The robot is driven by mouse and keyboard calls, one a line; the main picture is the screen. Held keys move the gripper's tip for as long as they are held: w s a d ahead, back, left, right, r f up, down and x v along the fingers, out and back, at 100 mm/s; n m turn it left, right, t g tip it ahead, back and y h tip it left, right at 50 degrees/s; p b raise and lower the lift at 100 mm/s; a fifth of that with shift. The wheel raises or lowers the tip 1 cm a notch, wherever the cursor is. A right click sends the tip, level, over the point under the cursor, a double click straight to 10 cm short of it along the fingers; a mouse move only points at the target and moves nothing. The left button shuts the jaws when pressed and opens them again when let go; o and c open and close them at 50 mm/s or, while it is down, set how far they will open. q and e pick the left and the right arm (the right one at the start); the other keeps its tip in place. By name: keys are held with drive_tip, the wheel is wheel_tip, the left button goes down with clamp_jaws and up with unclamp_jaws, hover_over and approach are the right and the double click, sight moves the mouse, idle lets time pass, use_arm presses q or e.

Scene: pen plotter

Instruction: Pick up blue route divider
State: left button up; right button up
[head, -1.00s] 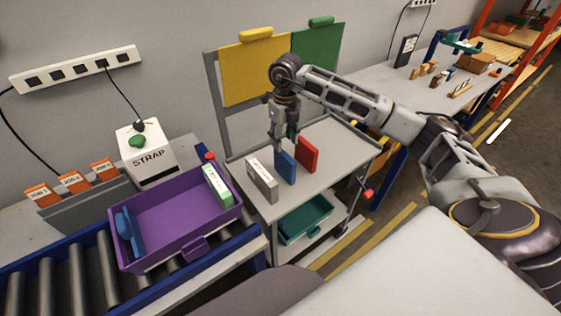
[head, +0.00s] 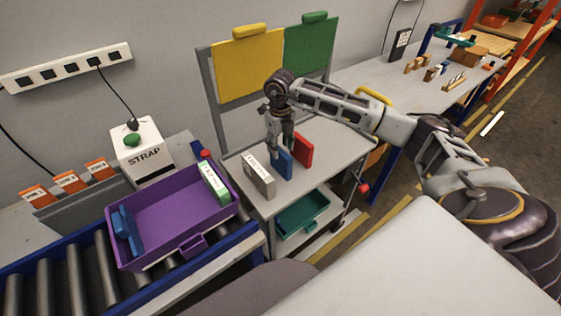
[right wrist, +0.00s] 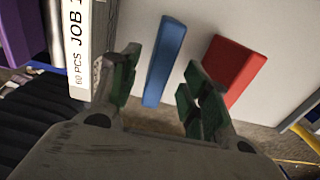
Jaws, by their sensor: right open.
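The blue route divider (head: 282,163) stands upright on the grey cart, between a grey-white labelled block (head: 258,174) and a red divider (head: 302,149). My right gripper (head: 280,150) is at the top of the blue divider. In the right wrist view the blue divider (right wrist: 164,62) shows between the open fingers of my right gripper (right wrist: 158,92), with the red divider (right wrist: 232,70) beyond the right finger. I cannot tell whether a finger touches the blue divider. My left gripper is not in view.
A purple bin (head: 172,222) holding a blue item and a green-white block sits on the roller conveyor at left. Yellow and green boards (head: 250,66) stand behind the cart. A teal tray (head: 302,214) is on the lower shelf.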

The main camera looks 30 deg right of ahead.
sight(280, 150)
drive_tip(key=shift+f, duration=1.7)
drive_tip(key=shift+f+p, duration=0.35)
drive_tip(key=shift+f, duration=0.2)
wheel_tip(280, 150, down, 3)
drive_tip(key=shift+r+p, duration=0.15)
drive_tip(key=shift+p, duration=0.15)
drive_tip(key=shift+f, duration=0.6)
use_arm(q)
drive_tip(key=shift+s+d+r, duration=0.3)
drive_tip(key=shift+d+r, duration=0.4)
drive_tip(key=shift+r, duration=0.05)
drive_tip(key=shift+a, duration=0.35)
use_arm(e)
drive_tip(key=shift+c, duration=0.4)
clamp_jaws()
